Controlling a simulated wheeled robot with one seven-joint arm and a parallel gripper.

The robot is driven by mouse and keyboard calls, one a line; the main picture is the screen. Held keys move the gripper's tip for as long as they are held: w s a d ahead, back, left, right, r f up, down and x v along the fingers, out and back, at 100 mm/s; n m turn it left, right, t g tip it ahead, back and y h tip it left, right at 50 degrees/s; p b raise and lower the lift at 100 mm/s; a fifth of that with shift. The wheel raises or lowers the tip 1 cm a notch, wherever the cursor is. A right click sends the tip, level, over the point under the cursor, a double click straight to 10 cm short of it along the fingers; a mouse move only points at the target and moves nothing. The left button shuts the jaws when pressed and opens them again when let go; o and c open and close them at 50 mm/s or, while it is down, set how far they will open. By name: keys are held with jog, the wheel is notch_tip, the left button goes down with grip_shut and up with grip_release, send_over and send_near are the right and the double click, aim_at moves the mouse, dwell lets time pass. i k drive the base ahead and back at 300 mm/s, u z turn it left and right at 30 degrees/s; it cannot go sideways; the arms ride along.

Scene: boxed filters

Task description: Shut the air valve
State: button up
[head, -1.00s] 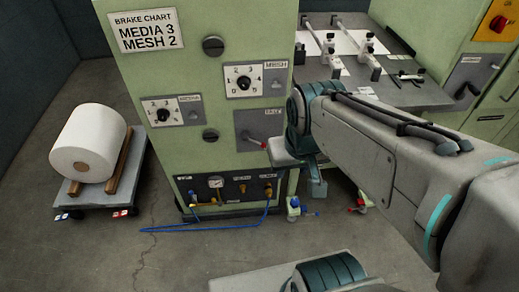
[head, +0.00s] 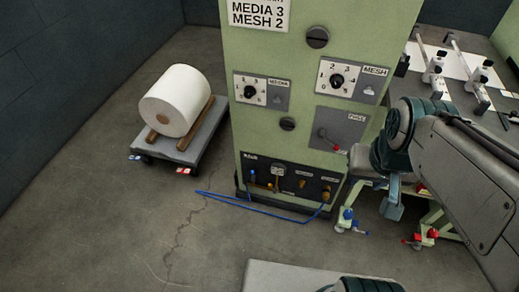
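The air panel (head: 290,185) is the dark strip low on the front of the green cabinet. A small round gauge (head: 278,170) sits on it. At its left end is a small blue and yellow fitting (head: 253,178), which looks like the air valve; its handle position is too small to tell. A blue hose (head: 262,210) loops from the panel onto the floor. The end of my arm, with my gripper (head: 391,208), hangs to the right of the cabinet, apart from the panel. The fingers cannot be made out.
The cabinet (head: 318,110) has two dials and a red-tipped lever (head: 335,146). A white roll (head: 180,98) lies on a low cart (head: 190,150) at left. A bench (head: 490,85) stands at right.

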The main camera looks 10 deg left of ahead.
aim_at(251, 172)
jog(key=z, duration=0.05)
jog(key=i, duration=0.5)
jog(key=u, duration=1.6)
